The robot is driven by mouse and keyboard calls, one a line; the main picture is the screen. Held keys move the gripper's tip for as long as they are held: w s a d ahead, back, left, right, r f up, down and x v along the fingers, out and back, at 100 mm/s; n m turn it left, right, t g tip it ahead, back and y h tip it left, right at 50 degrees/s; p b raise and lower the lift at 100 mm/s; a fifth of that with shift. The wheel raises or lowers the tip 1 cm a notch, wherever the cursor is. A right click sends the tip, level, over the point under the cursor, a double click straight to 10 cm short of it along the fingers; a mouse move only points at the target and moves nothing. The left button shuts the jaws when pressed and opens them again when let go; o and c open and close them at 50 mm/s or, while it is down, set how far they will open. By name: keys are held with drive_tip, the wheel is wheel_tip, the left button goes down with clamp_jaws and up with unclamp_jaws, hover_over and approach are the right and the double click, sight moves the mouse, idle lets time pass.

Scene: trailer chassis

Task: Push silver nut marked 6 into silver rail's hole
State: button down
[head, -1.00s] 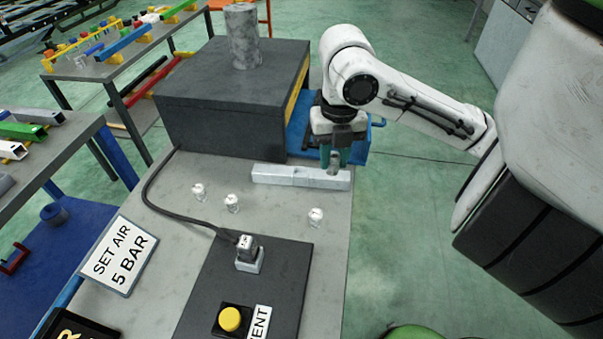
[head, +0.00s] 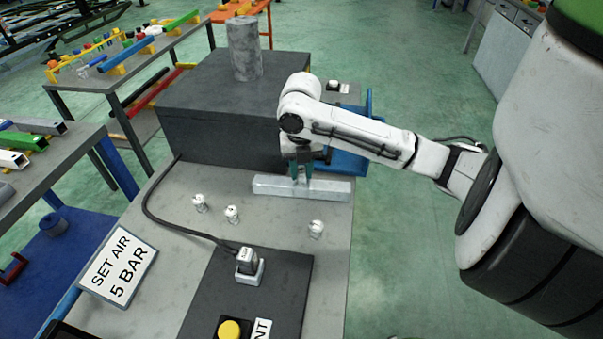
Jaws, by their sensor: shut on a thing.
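The silver rail (head: 270,186) lies across the grey table in front of a dark box. My gripper (head: 302,180) points down over the middle of the rail, its teal fingers at the rail's top. It is shut on a small silver thing, apparently a nut, mostly hidden between the fingers; its mark cannot be read. I cannot tell whether it touches the rail or sits in a hole. Three silver nuts stand apart on the table: left (head: 199,203), middle (head: 232,214) and right (head: 316,228). Their marks are too small to read.
The dark box (head: 205,140) with a grey cylinder (head: 244,50) on top stands behind the rail. A fixture (head: 249,265) with a black cable sits on a dark plate at the front, near a yellow button (head: 229,329). A sign (head: 118,265) stands at the left.

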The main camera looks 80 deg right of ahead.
sight(302, 184)
drive_tip(key=shift+f, duration=0.95)
drive_tip(key=shift+s+a+f+b, duration=0.1)
drive_tip(key=shift+f+b, duration=0.2)
drive_tip(key=shift+f, duration=0.1)
drive_tip(key=shift+s+a+f+b, duration=0.1)
drive_tip(key=shift+f+b, duration=0.15)
drive_tip(key=shift+f, duration=0.1)
drive_tip(key=c, duration=0.9)
unclamp_jaws()
drive_tip(key=shift+f, duration=0.15)
drive_tip(key=shift+o, duration=0.2)
drive_tip(key=shift+r+p, duration=0.3)
drive_tip(key=shift+r, duration=0.15)
wheel_tip(302, 184, up, 13)
drive_tip(key=shift+w+d, duration=0.15)
